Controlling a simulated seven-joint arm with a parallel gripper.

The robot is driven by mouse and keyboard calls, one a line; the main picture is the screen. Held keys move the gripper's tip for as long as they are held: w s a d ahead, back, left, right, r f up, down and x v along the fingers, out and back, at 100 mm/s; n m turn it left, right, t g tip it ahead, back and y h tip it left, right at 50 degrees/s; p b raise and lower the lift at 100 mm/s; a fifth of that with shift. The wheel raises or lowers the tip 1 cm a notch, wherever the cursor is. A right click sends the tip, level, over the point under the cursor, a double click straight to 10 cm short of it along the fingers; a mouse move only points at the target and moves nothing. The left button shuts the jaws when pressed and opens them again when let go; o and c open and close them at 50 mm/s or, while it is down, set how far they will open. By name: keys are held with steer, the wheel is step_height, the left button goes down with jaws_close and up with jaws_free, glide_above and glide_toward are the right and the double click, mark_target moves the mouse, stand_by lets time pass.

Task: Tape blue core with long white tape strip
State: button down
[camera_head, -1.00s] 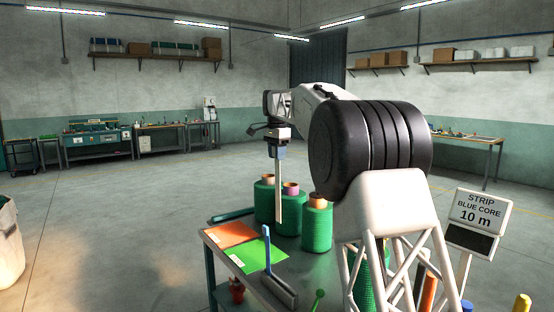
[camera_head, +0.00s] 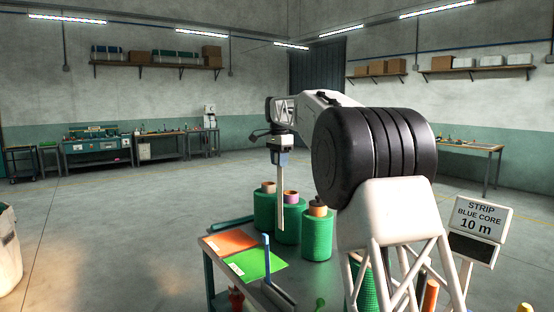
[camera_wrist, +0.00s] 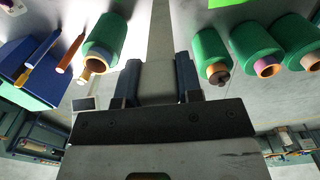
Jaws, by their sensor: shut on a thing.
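The long white tape strip (camera_head: 281,212) hangs straight down from my gripper (camera_head: 280,172) in the head view, in front of the green netting rolls. In the wrist view my gripper (camera_wrist: 160,82) is shut on the strip (camera_wrist: 160,38), with a dark finger on each side. The strip's lower end is apart from the table in the wrist view as far as I can tell.
Green rolls with tan, purple and brown cores (camera_head: 317,235) stand on the table; another roll (camera_wrist: 108,38) is at the wrist view's left. Orange (camera_head: 229,241) and green (camera_head: 255,264) sheets lie near a blue-handled tool (camera_head: 267,257). A sign (camera_head: 480,219) reads "STRIP BLUE CORE 10 m".

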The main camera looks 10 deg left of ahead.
steer(key=s+d+f+m, duration=0.2)
steer(key=s+d+f, duration=0.3)
steer(key=d+f, duration=0.4)
steer(key=s+d+f+m, duration=0.2)
steer(key=s+d+f, duration=0.4)
steer(key=d+f, duration=0.3)
steer(key=d, duration=0.3)
steer(key=shift+f+m, duration=0.4)
steer(key=shift+s, duration=0.1)
step_height(320, 180, down, 5)
steer(key=w+d, duration=0.1)
steer(key=d, duration=0.1)
steer(key=shift+d+f, duration=0.2)
steer(key=shift+d, duration=0.2)
steer(key=shift+w+d, duration=0.2)
steer(key=shift+d, duration=0.3)
steer(key=shift+w+d, duration=0.15)
steer(key=shift+d, duration=0.3)
stand_by(1.9)
steer(key=c, duration=0.7)
jaws_free()
